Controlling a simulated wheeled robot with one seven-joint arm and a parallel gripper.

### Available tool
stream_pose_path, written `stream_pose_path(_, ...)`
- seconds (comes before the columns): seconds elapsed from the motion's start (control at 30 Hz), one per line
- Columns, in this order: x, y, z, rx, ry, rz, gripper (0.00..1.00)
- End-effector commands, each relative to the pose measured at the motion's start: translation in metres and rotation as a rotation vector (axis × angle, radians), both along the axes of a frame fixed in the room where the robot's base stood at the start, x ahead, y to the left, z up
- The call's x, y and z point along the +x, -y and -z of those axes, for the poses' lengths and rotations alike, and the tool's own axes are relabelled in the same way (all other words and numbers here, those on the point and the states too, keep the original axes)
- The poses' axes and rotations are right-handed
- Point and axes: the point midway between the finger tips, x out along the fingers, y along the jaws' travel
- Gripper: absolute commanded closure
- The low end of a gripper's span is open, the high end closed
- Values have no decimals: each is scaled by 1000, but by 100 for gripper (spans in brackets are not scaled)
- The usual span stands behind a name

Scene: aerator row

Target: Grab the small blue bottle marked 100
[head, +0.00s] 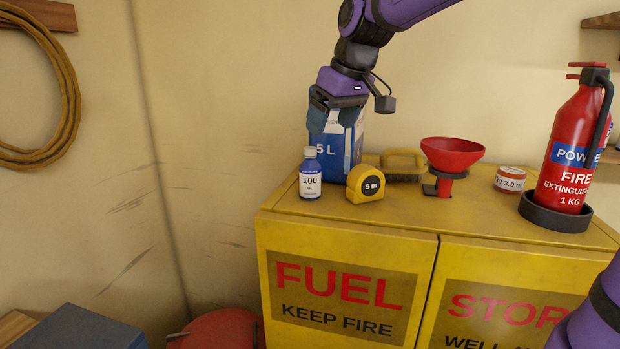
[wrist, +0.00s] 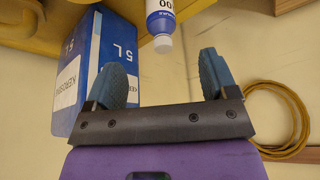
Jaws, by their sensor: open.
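The small blue bottle marked 100 (head: 310,181) stands upright near the left front corner of the yellow cabinet top. It has a white label and a pale cap. My gripper (head: 332,122) is above the cabinet top, higher than the bottle and slightly right of it in the head view. In the wrist view my gripper (wrist: 168,75) is open and empty, its two blue fingers spread. The bottle (wrist: 161,20) shows there upside down, cap towards me, beyond the fingertips and between their lines. The gripper is apart from the bottle.
A blue 5 L can (head: 340,150) stands right behind the bottle, close to my gripper. A yellow tape measure (head: 365,184) sits right of the bottle. A red funnel (head: 452,155), a small round tin (head: 510,180) and a fire extinguisher (head: 573,150) stand further right on the yellow cabinet (head: 345,238).

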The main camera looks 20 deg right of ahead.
Motion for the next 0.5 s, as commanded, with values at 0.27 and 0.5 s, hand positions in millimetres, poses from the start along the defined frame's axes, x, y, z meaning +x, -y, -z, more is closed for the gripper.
stream_pose_path(0.27, 28, -8, 9, 1, -6, -39, 21)
stream_pose_path(0.5, 39, -13, 41, 1, -7, -39, 21)
